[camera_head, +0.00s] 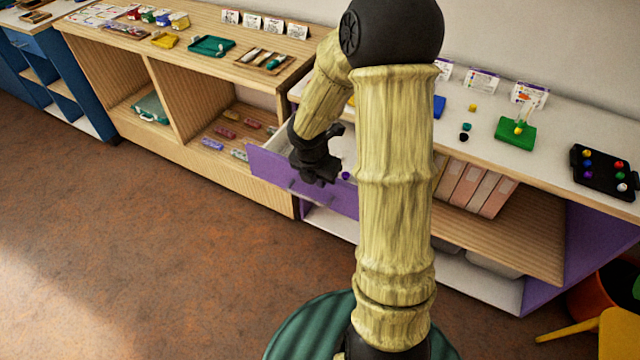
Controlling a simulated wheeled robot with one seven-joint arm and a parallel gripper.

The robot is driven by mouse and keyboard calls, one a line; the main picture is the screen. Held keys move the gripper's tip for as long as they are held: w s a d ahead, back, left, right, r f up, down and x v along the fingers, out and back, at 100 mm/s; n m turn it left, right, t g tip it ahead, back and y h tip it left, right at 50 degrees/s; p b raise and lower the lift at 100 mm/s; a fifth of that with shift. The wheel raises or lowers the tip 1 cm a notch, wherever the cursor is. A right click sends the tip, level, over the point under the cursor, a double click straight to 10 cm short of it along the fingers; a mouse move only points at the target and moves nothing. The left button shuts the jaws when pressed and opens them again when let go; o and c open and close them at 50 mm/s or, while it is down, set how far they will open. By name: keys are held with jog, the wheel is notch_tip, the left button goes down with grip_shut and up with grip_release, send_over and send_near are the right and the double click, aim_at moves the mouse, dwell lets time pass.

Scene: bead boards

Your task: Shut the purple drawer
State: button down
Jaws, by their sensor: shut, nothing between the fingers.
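The purple drawer (268,166) stands pulled out of the white-topped unit, left of the middle of the view. Its front panel faces the floor area, and a small purple piece (346,176) shows inside it. My gripper (318,178) is dark and shut, with nothing held. It overlaps the drawer's front and opening in the picture; I cannot tell whether it touches. My pale arm hides the right part of the drawer.
The white top (560,105) holds a green board (516,132), a black bead tray (604,172) and loose beads. A wooden shelf unit (110,60) with trays stands to the left. The brown floor (130,240) in front is clear. A yellow chair (600,335) is at bottom right.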

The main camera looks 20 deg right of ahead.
aim_at(323, 194)
jog(key=b+x, duration=0.3)
jog(key=x, duration=0.5)
jog(key=shift+d+f, duration=0.1)
jog(key=shift+f, duration=0.2)
jog(key=shift+w, duration=0.2)
